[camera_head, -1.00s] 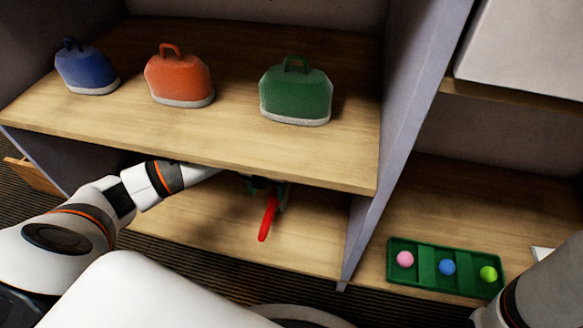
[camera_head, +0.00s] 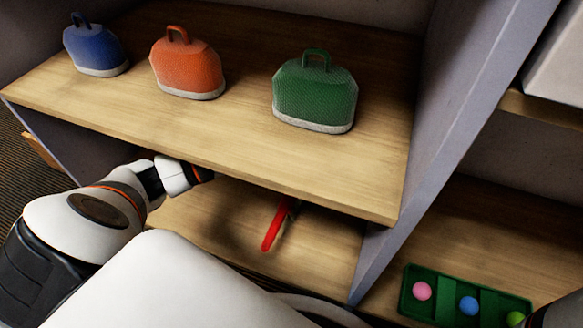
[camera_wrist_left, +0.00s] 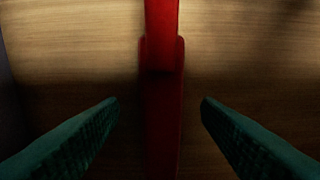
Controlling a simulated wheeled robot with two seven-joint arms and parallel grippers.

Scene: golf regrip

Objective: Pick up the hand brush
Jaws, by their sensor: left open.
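The hand brush shows as a red handle (camera_head: 275,226) on the lower shelf in the head view, its upper end partly cut off by the upper shelf edge. In the left wrist view the red handle (camera_wrist_left: 162,40) runs upright through the middle of the picture. My left gripper (camera_wrist_left: 160,108) is open, with one green finger on each side of the handle and a gap on both sides. In the head view my left arm reaches under the upper shelf, which hides the gripper. My right gripper is out of view.
The upper shelf (camera_head: 215,135) holds blue (camera_head: 95,50), orange (camera_head: 188,68) and green (camera_head: 315,95) bag-shaped objects. A grey divider (camera_head: 455,130) stands to the right. Beyond it a green tray (camera_head: 440,311) holds pink, blue and lime balls.

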